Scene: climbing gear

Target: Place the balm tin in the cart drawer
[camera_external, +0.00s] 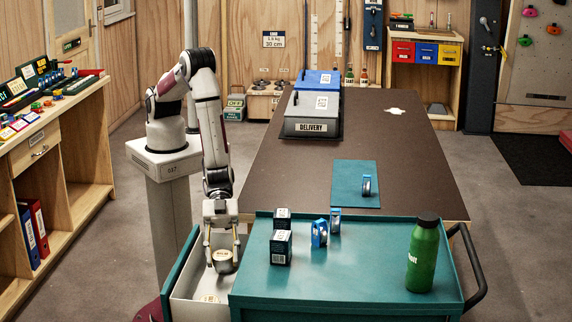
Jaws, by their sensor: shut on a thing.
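The tin is over or inside the open cart drawer (186,280), which sticks out from the left side of the teal cart (340,275). I cannot tell how far the tin is above the drawer floor.
On the cart top stand dark boxes (281,248), blue round devices (320,233) and a green bottle (423,256). Behind is a brown table with a teal mat (345,190) and a grey delivery bin (311,116). The cart top's middle is clear.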

